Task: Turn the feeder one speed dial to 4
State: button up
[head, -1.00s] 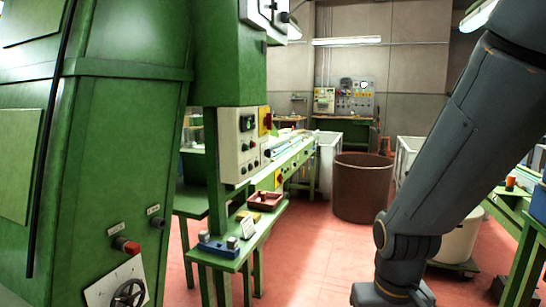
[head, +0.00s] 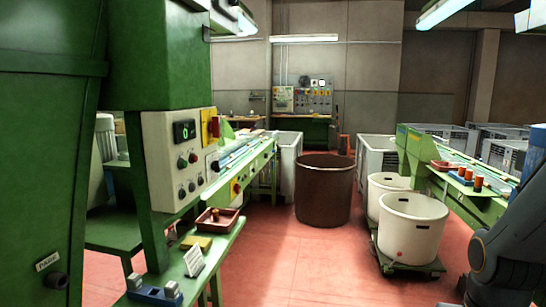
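A pale control panel (head: 165,150) is fixed to the green machine at the left in the head view. It carries a small dark display (head: 184,130) with a green digit that looks like 0, and several small knobs and buttons below. I cannot read the panel's labels or tell which knob is the feeder one speed dial. My gripper is out of view; only part of my arm shows at the lower right.
A green side table (head: 205,258) holds a red-brown tray (head: 217,222), a white card (head: 194,262) and a blue fixture (head: 155,290). A brown bin (head: 323,190) stands mid-floor, with white tubs (head: 413,228) to its right. Red floor (head: 290,265) is clear in front.

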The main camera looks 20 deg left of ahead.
aim_at(216, 165)
jog(key=z, duration=0.25)
jog(key=i, duration=0.6)
jog(key=u, duration=0.5)
jog(key=i, duration=0.75)
jog(key=u, duration=0.7)
